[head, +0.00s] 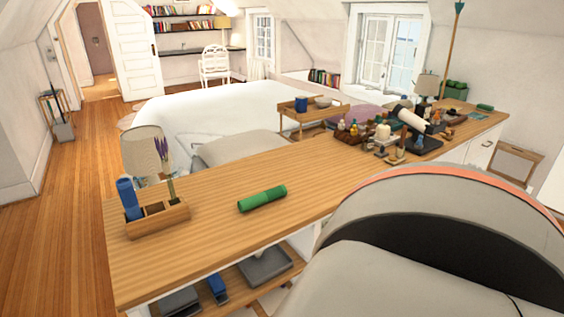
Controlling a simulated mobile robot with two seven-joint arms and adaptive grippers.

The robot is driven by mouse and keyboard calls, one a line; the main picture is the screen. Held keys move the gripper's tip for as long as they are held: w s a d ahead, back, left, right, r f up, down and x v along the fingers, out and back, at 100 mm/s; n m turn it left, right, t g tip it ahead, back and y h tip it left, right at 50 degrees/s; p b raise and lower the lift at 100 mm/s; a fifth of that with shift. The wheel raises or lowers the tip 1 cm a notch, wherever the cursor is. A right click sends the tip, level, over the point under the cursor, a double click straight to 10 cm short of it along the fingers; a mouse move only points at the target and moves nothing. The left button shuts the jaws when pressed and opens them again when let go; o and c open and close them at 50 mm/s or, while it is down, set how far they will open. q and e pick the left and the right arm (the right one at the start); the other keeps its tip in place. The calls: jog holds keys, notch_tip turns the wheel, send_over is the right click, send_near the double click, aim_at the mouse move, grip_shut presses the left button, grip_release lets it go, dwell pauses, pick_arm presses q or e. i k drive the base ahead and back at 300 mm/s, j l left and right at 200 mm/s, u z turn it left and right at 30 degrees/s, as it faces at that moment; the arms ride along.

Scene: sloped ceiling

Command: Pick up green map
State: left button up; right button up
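The green map (262,198) is a rolled green cylinder. It lies on its side on the bare middle of the long wooden countertop (225,240), set slightly diagonally. Nothing touches it and all of its upper side shows. Neither my left nor my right gripper is in the head view, so I cannot see how they stand relative to the map.
Left of the map a wooden organizer (158,220) holds a blue roll (128,198). A lamp (146,152) stands behind it. Small bottles, a candle (383,132) and a white telescope-like tube (411,120) crowd the right end. Shelves below hold trays (266,266).

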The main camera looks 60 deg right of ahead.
aim_at(261, 199)
jog(key=z, duration=1.75)
jog(key=i+l+u, duration=0.1)
jog(key=l, duration=0.3)
jog(key=i+l, duration=0.2)
jog(key=l, duration=0.15)
jog(key=i+l+u, duration=0.15)
jog(key=l, duration=0.25)
jog(key=i+l, duration=0.1)
jog(key=l, duration=0.3)
jog(key=u, duration=0.05)
